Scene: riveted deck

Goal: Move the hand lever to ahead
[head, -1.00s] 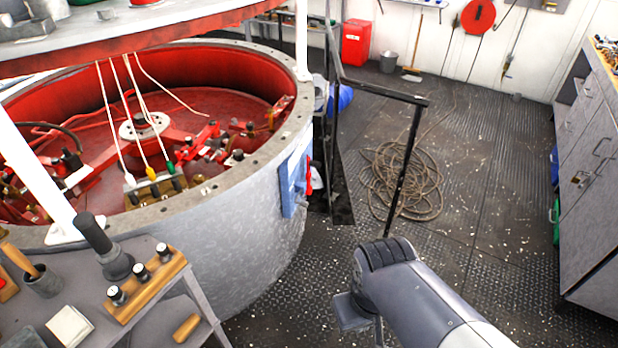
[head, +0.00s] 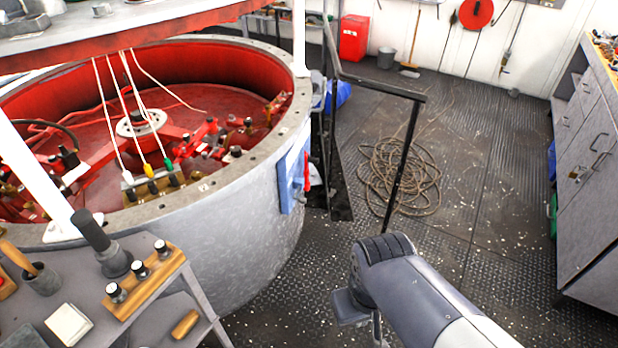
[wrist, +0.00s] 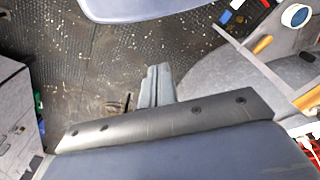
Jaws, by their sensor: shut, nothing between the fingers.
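A blue plate (head: 292,181) with a red handle (head: 307,171) is fixed to the outside of the big grey drum; this looks like the hand lever, but its markings and exact position are too small to read. A black upright handle (head: 91,231) on a round base stands on the bench at lower left; I cannot tell its function. My gripper is mostly hidden behind my arm in the head view. In the wrist view my gripper (wrist: 155,88) shows its grey fingers together, empty, over the dark floor. It is apart from the plate and handle.
The grey drum (head: 235,240) with a red interior stands left. A bench (head: 70,290) with knobs is at lower left. A black rail (head: 406,150) rises near coiled rope (head: 395,178). Grey cabinets (head: 590,190) stand right. The floor between drum and cabinets is largely open.

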